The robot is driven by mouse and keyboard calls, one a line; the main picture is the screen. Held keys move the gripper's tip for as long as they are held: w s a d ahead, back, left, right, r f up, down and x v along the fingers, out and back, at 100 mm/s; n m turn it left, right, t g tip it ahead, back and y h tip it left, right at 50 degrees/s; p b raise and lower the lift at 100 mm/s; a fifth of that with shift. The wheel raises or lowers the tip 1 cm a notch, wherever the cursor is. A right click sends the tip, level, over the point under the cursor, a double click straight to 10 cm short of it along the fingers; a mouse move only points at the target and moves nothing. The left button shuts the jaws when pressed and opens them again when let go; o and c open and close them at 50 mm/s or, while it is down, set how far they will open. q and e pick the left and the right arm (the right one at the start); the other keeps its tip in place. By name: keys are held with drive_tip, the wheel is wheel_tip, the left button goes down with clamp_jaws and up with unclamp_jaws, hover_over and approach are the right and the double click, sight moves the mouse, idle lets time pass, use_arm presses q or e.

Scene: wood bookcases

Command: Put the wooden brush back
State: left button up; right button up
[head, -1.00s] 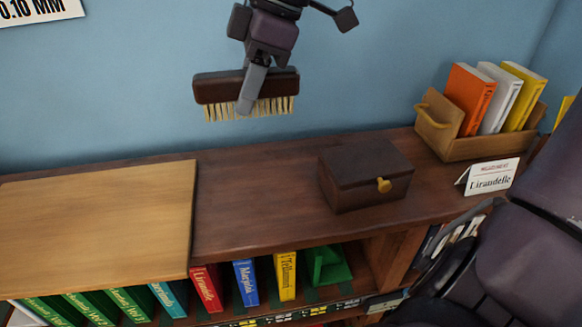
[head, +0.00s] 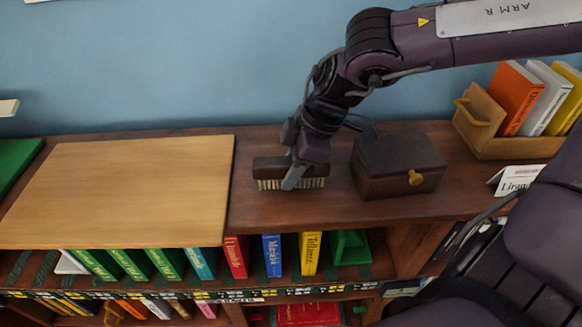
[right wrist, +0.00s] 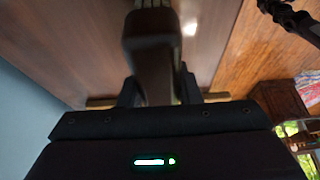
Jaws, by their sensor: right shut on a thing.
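The wooden brush (head: 271,171) has a dark brown back and pale bristles that point down. My right gripper (head: 292,180) is shut on it and holds it at or just above the dark bookcase top (head: 270,208), between the light board and the dark box. I cannot tell whether the bristles touch the wood. In the right wrist view the brush (right wrist: 150,60) shows as a dark blurred block between the fingers (right wrist: 155,88). My left gripper is out of view.
A dark box (head: 400,170) with a yellow knob stands close right of the gripper. A light wooden board (head: 120,190) covers the left of the top. A book holder (head: 490,145) and a name card (head: 515,181) are at the right.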

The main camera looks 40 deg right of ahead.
drive_tip(key=shift+w+f, duration=0.1)
drive_tip(key=shift+f, duration=0.45)
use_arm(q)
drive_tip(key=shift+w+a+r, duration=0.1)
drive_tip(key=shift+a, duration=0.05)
use_arm(e)
drive_tip(key=shift+f+b, duration=0.2)
drive_tip(key=shift+b, duration=0.1)
drive_tip(key=o, duration=1)
drive_tip(key=shift+c, duration=0.2)
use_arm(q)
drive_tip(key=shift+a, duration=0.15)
use_arm(e)
drive_tip(key=shift+r, duration=0.1)
drive_tip(key=shift+r+p, duration=0.3)
drive_tip(key=shift+r, duration=0.05)
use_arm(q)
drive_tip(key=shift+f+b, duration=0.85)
use_arm(e)
drive_tip(key=v, duration=1.1)
drive_tip(key=shift+s+d+r, duration=0.15)
drive_tip(key=shift+s+r, duration=0.05)
drive_tip(key=shift+r, duration=0.1)
